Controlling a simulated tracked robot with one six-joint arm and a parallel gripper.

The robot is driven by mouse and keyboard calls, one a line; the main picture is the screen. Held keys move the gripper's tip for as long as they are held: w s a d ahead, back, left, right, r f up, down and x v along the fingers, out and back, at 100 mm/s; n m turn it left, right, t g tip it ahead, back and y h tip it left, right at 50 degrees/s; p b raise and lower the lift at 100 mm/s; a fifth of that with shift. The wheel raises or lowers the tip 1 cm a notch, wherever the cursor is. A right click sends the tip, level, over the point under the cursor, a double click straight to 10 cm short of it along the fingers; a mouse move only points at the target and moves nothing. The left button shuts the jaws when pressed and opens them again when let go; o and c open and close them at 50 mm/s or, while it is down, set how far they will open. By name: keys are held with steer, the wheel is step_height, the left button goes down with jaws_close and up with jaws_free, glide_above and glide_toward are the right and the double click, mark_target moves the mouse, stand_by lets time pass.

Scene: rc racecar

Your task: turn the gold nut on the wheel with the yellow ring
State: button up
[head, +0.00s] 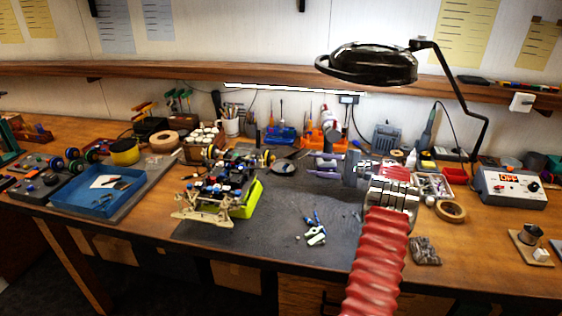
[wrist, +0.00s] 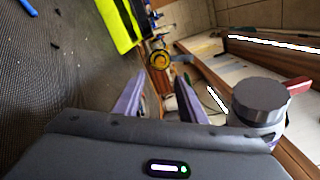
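The rc car chassis (head: 222,185) sits on a bright yellow-green stand (head: 246,201) on the dark mat, left of my gripper. In the wrist view a wheel with a yellow ring (wrist: 158,59) is ahead, between and beyond my fingertips. The gold nut is too small to make out clearly. My gripper (head: 311,164) is level, pointing left toward the car, with a clear space between. Its two purple fingers are apart and empty. They also show spread in the wrist view (wrist: 160,77). The yellow-green stand (wrist: 118,22) is at the top there.
A blue tray (head: 95,198) lies at the left. Blue-handled tools (head: 314,230) lie on the mat (head: 275,235) in front. A black lamp (head: 367,64) hangs above my arm. Pots and tools line the back. The mat between car and gripper is mostly clear.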

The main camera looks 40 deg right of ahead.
mark_target(274, 160)
steer(key=x, duration=1.3)
steer(key=shift+c, duration=0.6)
steer(key=shift+s+d, duration=0.1)
jaws_close()
